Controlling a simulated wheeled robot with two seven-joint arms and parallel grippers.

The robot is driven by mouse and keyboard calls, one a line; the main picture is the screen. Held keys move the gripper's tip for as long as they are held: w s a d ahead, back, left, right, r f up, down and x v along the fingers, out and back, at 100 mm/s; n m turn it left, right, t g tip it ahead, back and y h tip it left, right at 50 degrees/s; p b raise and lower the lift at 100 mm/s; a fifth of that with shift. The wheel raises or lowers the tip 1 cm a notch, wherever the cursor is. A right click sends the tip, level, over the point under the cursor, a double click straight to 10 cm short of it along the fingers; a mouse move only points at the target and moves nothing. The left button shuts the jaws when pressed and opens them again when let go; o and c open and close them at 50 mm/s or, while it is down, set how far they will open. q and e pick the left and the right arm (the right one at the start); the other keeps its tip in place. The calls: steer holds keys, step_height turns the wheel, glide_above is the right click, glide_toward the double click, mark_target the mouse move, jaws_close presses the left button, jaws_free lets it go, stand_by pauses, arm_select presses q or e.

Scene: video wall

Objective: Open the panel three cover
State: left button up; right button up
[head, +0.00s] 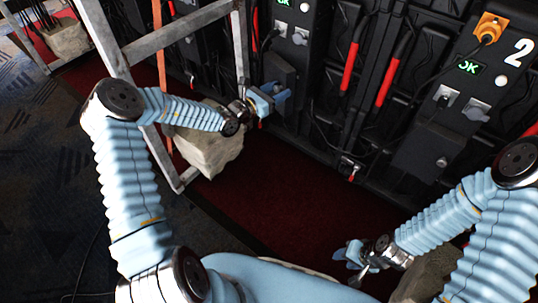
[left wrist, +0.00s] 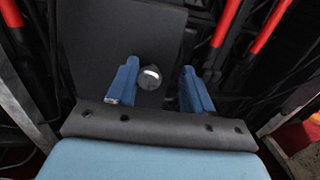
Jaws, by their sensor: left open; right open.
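A dark grey cover plate (left wrist: 115,35) with a round black knob (left wrist: 150,77), silver-topped, fills the middle of the left wrist view. No number shows on it, so I cannot tell whether it is panel three. My left gripper (left wrist: 160,72) is open, with one blue finger on each side of the knob; I cannot tell whether they touch it. In the head view my left gripper (head: 270,97) is at the lower part of a dark panel column (head: 292,38) with a green OK display, partly hiding it. My right gripper (head: 355,254) is open and empty, low over the red floor.
Panel two (head: 468,85), with an orange plug and OK display, stands at the right. Red handles (head: 349,66) line the wall. A metal frame (head: 115,45) and a grey weight bag (head: 207,150) stand close to my left arm. Red carpet (head: 275,200) is clear.

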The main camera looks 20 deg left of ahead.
arm_select(q)
steer(key=p+v, duration=0.1)
steer(key=v, duration=1.3)
steer(key=s+d+f+m+g+h+b, duration=0.1)
steer(key=s+d+f+g, duration=0.1)
steer(key=d, duration=0.4)
steer(key=s+d+f+m+g+b, duration=0.1)
steer(key=s+d+f+m+g, duration=0.1)
steer(key=d, duration=0.5)
steer(key=shift+s+f+m+g+h, duration=0.3)
steer(key=shift+s+f+g+h, duration=0.1)
steer(key=shift+s+f, duration=0.15)
arm_select(e)
steer(key=shift+w+d+f, duration=0.55)
steer(key=shift+d+f, duration=0.05)
steer(key=shift+d, duration=0.15)
